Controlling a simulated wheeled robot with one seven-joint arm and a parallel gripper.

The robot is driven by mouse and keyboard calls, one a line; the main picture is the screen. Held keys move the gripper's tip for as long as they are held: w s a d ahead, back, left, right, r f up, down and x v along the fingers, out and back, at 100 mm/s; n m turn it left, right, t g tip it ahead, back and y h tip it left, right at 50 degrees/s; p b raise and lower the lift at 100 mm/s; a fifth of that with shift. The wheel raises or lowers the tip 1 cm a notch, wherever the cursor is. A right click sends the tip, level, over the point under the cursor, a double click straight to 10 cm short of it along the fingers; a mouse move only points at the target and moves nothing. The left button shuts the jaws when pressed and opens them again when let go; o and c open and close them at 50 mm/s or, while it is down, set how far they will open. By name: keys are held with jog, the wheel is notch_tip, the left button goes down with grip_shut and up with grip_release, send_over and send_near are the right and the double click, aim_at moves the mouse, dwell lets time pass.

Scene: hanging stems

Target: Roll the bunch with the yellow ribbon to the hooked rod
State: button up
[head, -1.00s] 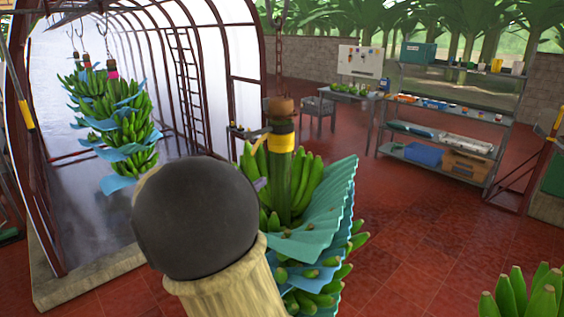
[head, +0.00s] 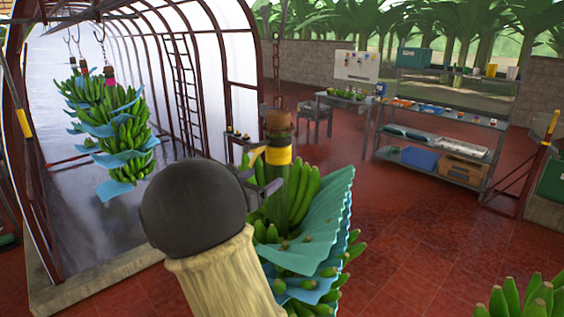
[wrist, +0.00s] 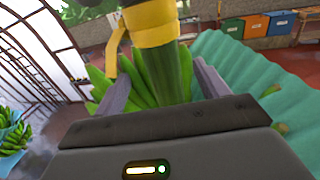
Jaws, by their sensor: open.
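The bunch with the yellow ribbon (head: 279,155) hangs upright in the middle of the head view, with green bananas and turquoise sheets (head: 318,235) around its stem. The ribbon also shows in the wrist view (wrist: 150,25). My gripper (head: 262,178) is open at the stem just below the ribbon. In the wrist view the stem (wrist: 168,75) stands between the fingers of my gripper (wrist: 160,72), with gaps beside it. My arm hides part of the bunch. I cannot tell which rod is the hooked rod.
Other bunches (head: 115,125), one with a pink ribbon, hang at the left by the arched tunnel. Yellow-banded rods stand at far left (head: 23,122) and far right (head: 552,124). Shelves (head: 440,140) stand behind. Bananas show at lower right (head: 530,300). Red floor at right is open.

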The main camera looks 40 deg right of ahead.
aim_at(281, 166)
jog(key=p+x, duration=0.3)
jog(key=x, duration=0.5)
jog(key=shift+d+r, duration=0.1)
jog(key=shift+d, duration=0.25)
jog(key=shift+w+d+p, duration=0.2)
jog(key=shift+d+p, duration=0.1)
jog(key=shift+d, duration=0.2)
jog(key=c, duration=1.3)
jog(key=shift+a, duration=0.1)
jog(key=shift+c, duration=0.2)
jog(key=shift+w, duration=0.1)
